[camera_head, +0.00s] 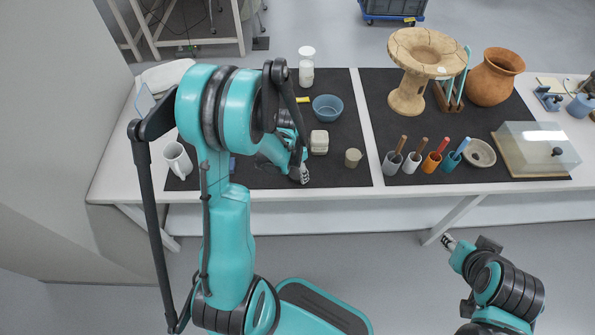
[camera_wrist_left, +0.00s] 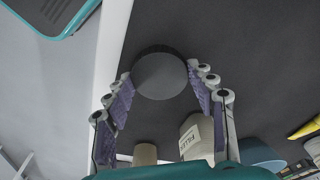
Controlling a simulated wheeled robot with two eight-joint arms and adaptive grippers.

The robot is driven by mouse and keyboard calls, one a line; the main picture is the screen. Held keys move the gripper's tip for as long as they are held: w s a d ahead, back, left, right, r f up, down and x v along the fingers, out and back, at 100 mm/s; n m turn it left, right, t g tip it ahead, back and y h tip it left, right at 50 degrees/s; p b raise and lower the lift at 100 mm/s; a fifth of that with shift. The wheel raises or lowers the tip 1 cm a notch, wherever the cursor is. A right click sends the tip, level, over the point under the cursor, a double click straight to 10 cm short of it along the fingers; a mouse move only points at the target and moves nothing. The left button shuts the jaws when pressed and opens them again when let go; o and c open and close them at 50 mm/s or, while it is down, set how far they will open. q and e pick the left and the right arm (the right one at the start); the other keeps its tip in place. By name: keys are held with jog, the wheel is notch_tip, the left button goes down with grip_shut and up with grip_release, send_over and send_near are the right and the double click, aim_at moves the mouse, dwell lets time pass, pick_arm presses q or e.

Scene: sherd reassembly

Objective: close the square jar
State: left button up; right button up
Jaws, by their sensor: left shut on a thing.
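My left gripper (camera_head: 303,174) is shut on a dark grey round disc, which looks like a lid; the disc shows between the fingertips in the left wrist view (camera_wrist_left: 160,75). The fingers touch its two sides. The square jar (camera_head: 319,143) is cream and stands upright on the dark mat, just right of my left gripper. It also shows in the left wrist view (camera_wrist_left: 198,138), with lettering on its side. I cannot tell whether its mouth is open. My right gripper (camera_head: 448,241) is in front of the table, too small to judge.
A small tan cylinder (camera_head: 353,158) stands right of the jar. A blue bowl (camera_head: 327,108), a yellow item (camera_head: 303,99) and a white jar (camera_head: 306,75) lie behind. A white mug (camera_head: 177,160) stands at left. The front of the mat is mostly clear.

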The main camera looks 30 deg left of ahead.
aim_at(297, 172)
pick_arm(q)
notch_tip(297, 172, up, 10)
jog(key=p, duration=0.4)
pick_arm(e)
notch_tip(297, 172, up, 4)
jog(key=shift+r, duration=0.15)
pick_arm(q)
jog(key=d+n, duration=0.5)
jog(key=d, duration=0.5)
jog(key=shift+w+d+f+y, duration=0.15)
jog(key=shift+w+d+y, duration=0.15)
jog(key=shift+d, duration=0.1)
pick_arm(e)
jog(key=shift+c, duration=0.4)
